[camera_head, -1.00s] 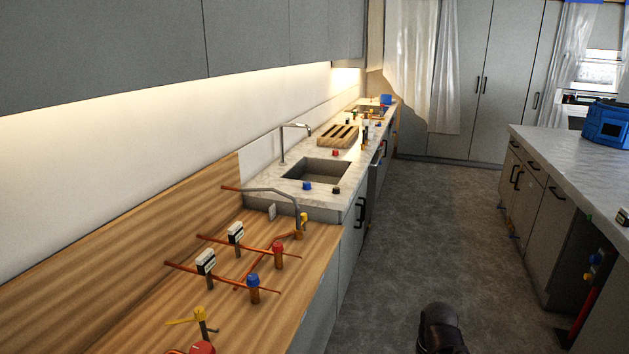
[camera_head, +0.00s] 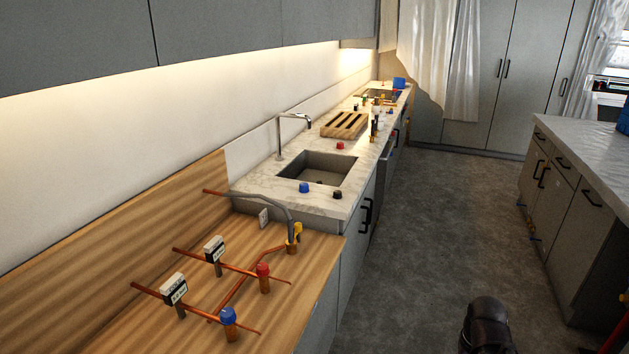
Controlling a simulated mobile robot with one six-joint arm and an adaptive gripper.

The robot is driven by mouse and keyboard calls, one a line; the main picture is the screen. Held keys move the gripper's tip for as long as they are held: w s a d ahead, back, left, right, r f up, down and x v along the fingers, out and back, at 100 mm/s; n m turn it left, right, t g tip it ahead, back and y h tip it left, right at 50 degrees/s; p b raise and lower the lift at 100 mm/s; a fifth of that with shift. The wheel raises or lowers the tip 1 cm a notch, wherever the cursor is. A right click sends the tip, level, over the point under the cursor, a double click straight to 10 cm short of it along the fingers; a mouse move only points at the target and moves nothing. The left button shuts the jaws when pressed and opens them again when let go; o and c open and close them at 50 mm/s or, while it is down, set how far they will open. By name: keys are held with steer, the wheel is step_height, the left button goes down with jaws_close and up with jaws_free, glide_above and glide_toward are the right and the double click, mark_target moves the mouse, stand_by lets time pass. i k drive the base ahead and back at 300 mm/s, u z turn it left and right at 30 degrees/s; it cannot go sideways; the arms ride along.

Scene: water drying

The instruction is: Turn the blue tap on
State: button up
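A blue-capped tap (camera_head: 228,316) stands on a copper pipe at the front of the wooden counter, lower left. Another blue knob (camera_head: 304,187) sits at the front edge of the sink; I cannot tell which of the two is the task's tap. A red-capped tap (camera_head: 263,278) stands on a parallel pipe just behind the first one. My gripper is not in view. Nothing is seen touching either blue knob.
White-topped meters (camera_head: 173,289) stand on the pipes. A yellow-handled valve (camera_head: 296,233) is farther back. A sink (camera_head: 318,168) and slatted wooden board (camera_head: 344,124) lie beyond. Grey floor (camera_head: 430,235) is open between this counter and the island (camera_head: 580,138).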

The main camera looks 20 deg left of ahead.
mark_target(304, 187)
steer(key=u, duration=0.2)
steer(key=i, duration=1.95)
steer(key=u, duration=0.35)
